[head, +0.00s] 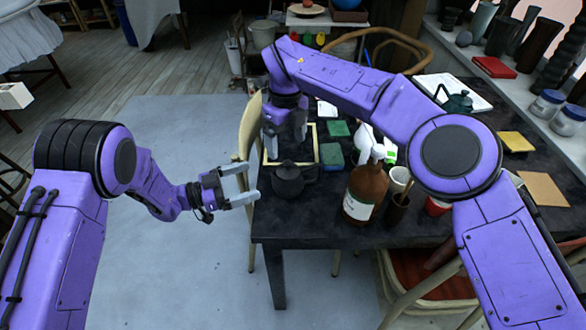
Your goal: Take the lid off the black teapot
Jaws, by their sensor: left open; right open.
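The black teapot (288,184) stands on the dark table near its front left corner. Its lid (287,169) appears to sit on top, though dark on dark makes the edge hard to see. My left gripper (251,182) is open and empty, just left of the teapot at the table's edge, with its fingers pointing right towards it. My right gripper (286,149) is open with its fingers pointing down, above and slightly behind the teapot in the picture. I see nothing between its fingers.
A brown spray bottle (365,191) stands right of the teapot, near cups (398,179). A pale frame (312,158) and green sponges (332,154) lie behind it. A wooden chair (248,130) is at the table's left side.

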